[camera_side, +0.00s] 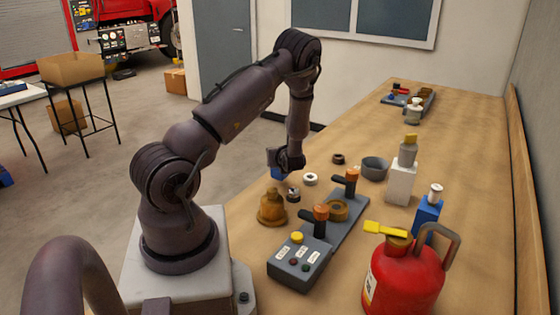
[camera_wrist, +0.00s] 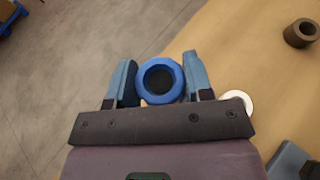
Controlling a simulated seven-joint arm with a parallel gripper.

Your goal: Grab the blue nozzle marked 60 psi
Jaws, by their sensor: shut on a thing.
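The blue nozzle (camera_wrist: 162,62) is a round blue ring with a dark opening in the wrist view. It sits between the two blue-grey fingers of my gripper (camera_wrist: 159,72), which is shut on it. No 60 psi marking is readable. In the side view my gripper (camera_side: 280,172) is at the left edge of the wooden table, with blue showing at its end. I cannot tell nozzle from fingers there. The gap below it is hard to judge.
The table's middle back is clear.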

